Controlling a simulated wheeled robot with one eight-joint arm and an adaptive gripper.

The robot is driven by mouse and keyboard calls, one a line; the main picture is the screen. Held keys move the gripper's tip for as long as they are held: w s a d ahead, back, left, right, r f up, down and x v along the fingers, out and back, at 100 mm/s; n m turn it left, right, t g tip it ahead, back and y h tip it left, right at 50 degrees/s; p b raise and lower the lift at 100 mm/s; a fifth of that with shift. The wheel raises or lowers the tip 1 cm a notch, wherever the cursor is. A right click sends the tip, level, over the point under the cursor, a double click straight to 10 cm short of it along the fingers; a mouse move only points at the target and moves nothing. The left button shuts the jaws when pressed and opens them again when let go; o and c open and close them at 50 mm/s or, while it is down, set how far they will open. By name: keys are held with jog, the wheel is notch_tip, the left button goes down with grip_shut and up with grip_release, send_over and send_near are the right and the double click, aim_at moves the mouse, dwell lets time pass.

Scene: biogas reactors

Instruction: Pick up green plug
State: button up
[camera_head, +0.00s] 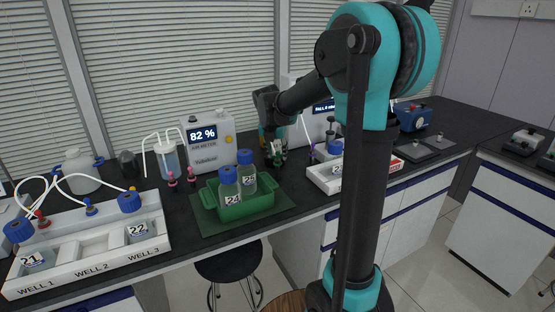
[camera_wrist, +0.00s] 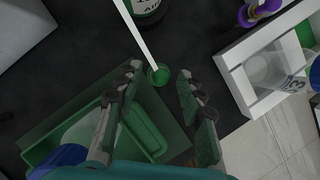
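The green plug (camera_wrist: 158,75) shows in the wrist view as a small round green piece at the end of a white tube (camera_wrist: 137,35). It lies between the fingertips of my gripper (camera_wrist: 160,82), with a visible gap on each side. My gripper is open and holds nothing. In the head view my gripper (camera_head: 276,154) points down over the bench, right of the green tray. The plug is too small there to tell apart from the fingers.
A green tray (camera_head: 256,210) with bottles 24 (camera_head: 230,190) and 25 (camera_head: 248,180) stands close by; its edge shows below the left finger in the wrist view. A white well rack (camera_head: 322,181) is to the right.

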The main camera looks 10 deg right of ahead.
jog(key=shift+f, duration=0.2)
grip_shut()
jog(key=shift+r, duration=0.1)
